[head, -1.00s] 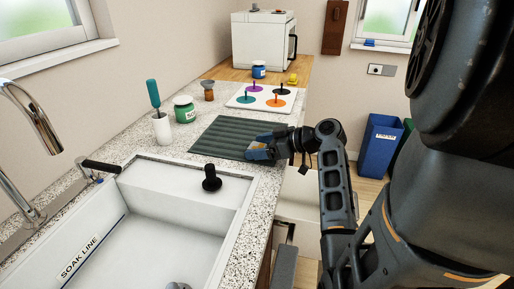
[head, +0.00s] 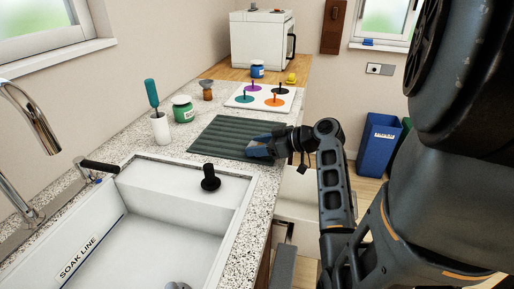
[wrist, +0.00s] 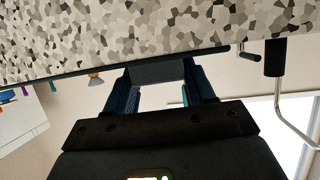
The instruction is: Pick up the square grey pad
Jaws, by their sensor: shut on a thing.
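My gripper (head: 260,148) is low over the right end of the dark ribbed mat (head: 222,135) in the head view. In the wrist view, its blue fingers (wrist: 160,84) are closed on the sides of a dark grey, flat-faced piece (wrist: 160,70), which looks like the square grey pad. In the head view the pad cannot be made out behind the fingers. Whether it touches the mat or is clear of it cannot be told.
The white sink (head: 150,215) with a black plug handle (head: 210,178) is in front. Blue bin (head: 378,146) at right.

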